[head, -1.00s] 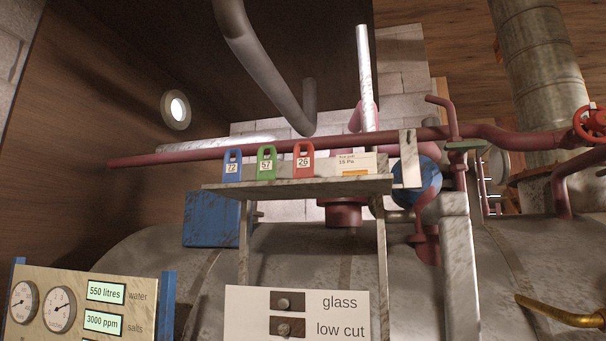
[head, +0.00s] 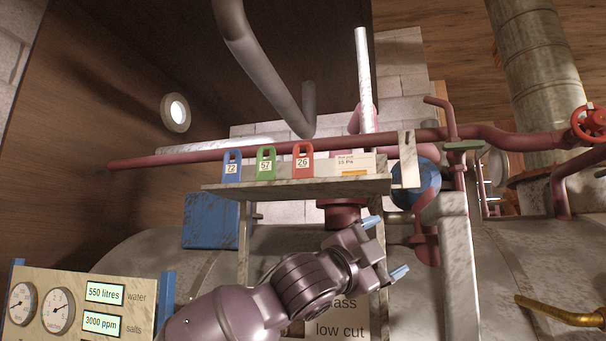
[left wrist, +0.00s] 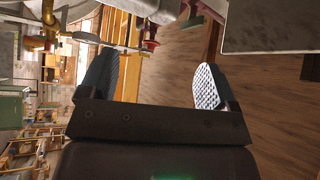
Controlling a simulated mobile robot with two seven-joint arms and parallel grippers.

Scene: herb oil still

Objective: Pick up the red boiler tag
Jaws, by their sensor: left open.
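The red boiler tag (head: 303,162), marked 26, stands upright on a small shelf (head: 290,188) in the head view. A green tag (head: 266,163) marked 57 and a blue tag (head: 232,167) marked 72 stand to its left. My left gripper (head: 385,248) is open and empty, below and to the right of the shelf, its blue fingertips pointing right. The left wrist view shows the two spread fingers (left wrist: 152,85) with nothing between them. The red tag is not seen in the wrist view. My right gripper is in neither view.
A white label card (head: 352,164) stands right of the red tag. A red pipe (head: 400,140) runs behind the shelf, and a grey post (head: 458,250) stands to its right. A panel marked low cut (head: 342,328) lies behind my left arm. A gauge board (head: 80,305) is at lower left.

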